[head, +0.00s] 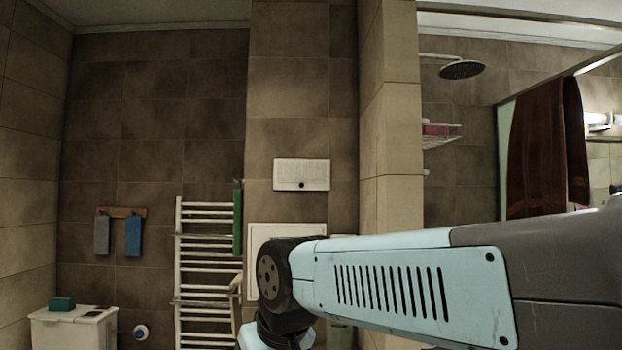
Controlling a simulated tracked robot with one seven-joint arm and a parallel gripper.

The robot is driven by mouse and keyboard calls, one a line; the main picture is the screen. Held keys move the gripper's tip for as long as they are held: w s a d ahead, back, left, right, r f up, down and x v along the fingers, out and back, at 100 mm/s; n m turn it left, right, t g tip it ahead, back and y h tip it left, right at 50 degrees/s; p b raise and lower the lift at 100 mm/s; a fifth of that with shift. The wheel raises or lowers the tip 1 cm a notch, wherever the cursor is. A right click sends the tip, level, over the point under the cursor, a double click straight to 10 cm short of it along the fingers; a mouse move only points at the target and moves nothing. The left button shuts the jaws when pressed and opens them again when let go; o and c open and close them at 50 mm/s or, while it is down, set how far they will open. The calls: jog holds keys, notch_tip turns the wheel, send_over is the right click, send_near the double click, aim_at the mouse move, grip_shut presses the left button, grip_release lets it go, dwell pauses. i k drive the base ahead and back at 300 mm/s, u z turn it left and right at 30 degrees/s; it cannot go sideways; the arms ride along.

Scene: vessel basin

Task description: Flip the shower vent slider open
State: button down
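A white rectangular vent (287,167) is set on the brown tiled wall, near the middle of the head view. It has faint slats across its upper part. A small dark knob (302,185), which looks like the slider, sits at the middle of its lower edge. I cannot tell from here whether the vent is open or shut. My arm reaches in from the right below the vent and bends down at a dark joint, apart from the vent in the picture. My gripper is out of view below the frame.
A white panel (287,232) is below the vent, partly behind my arm. A white towel rack (206,259) with a green towel (238,220) stands left. A tiled pillar (391,130) is right of the vent. A white bin (70,329) is lower left.

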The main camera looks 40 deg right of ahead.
aim_at(301, 184)
jog(key=z, duration=0.45)
jog(key=i, duration=0.85)
jog(key=z, duration=0.7)
